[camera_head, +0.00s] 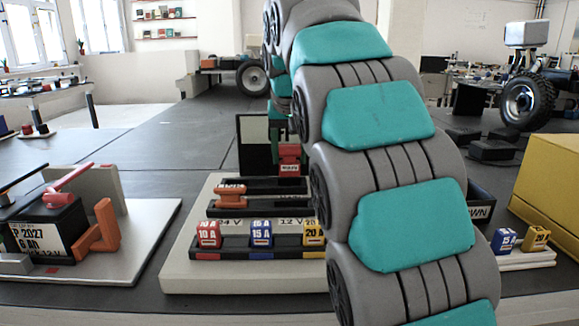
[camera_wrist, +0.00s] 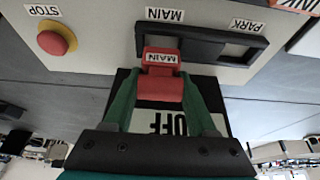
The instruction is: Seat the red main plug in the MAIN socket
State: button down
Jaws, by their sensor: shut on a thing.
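The red main plug (camera_wrist: 160,88), marked MAIN, is held between the two green fingers of my gripper (camera_wrist: 160,82) in the wrist view. The plug also shows in the head view (camera_head: 289,152), beyond the white board and partly behind my arm. In the wrist view a black socket housing (camera_wrist: 222,47) has MAIN and PARK labels beside it.
A red STOP button (camera_wrist: 57,38) is beside the housing. A black and white OFF panel (camera_wrist: 178,122) lies behind the plug. The white board (camera_head: 180,270) carries several fuses and an orange plug (camera_head: 230,188). A black battery (camera_head: 45,232) stands left, a yellow box (camera_head: 550,180) right.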

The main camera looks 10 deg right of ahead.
aim_at(290, 160)
jog(key=shift+f, duration=1.6)
jog(key=shift+f, duration=0.15)
jog(key=shift+c, duration=1)
grip_release()
jog(key=p+v, duration=0.1)
jog(key=v, duration=1.1)
jog(key=shift+r+p, duration=0.25)
jog(key=shift+p, duration=0.05)
